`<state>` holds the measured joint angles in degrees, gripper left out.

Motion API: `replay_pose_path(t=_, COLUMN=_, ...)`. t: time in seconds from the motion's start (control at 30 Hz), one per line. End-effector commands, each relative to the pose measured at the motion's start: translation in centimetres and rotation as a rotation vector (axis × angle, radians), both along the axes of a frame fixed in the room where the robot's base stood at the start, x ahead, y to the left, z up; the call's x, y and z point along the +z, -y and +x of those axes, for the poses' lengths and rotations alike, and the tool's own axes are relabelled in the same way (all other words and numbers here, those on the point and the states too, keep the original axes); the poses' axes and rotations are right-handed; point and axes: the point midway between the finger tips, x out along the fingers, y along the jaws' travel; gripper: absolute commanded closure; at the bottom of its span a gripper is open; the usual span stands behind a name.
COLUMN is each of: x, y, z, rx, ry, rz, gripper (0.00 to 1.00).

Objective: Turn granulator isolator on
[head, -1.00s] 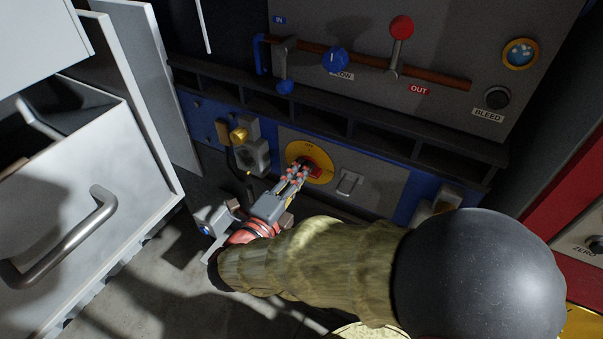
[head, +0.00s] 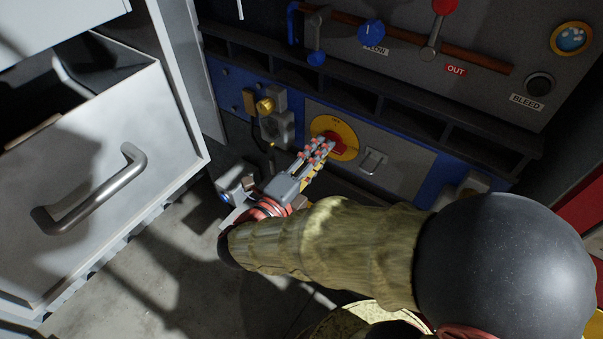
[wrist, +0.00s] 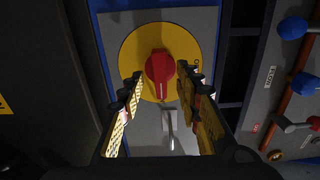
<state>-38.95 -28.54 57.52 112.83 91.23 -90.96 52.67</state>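The isolator is a red rotary knob (head: 338,142) on a round yellow plate (head: 347,131), set in a grey panel low on the blue machine front. In the wrist view the red knob (wrist: 160,68) is upright in the picture, with a pale mark at its lower end, on the yellow plate (wrist: 134,50). My gripper (head: 320,150) is close in front of the knob. In the wrist view my gripper (wrist: 159,76) is open, with one finger on each side of the knob and a gap showing on both sides. Any contact is hard to tell.
A metal hasp (head: 373,161) sits beside the yellow plate. A grey box with a brass knob (head: 265,106) is to its left. Levers, including a red-balled one (head: 444,7), are above. An open drawer (head: 165,110) stands at the left; bare floor (head: 180,250) lies below.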

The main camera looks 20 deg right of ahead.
Motion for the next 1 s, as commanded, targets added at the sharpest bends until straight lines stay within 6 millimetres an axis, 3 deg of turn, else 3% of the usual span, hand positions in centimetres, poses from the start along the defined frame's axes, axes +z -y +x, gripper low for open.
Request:
replay_pose_path(t=0.5, x=0.0, y=-6.5, z=-4.8, rx=0.003, ry=0.001, rz=0.001, gripper=0.66)
replay_pose_path(t=1.0, x=0.0, y=-7.5, z=-5.7, rx=0.000, ry=0.000, rz=0.000, gripper=0.66)
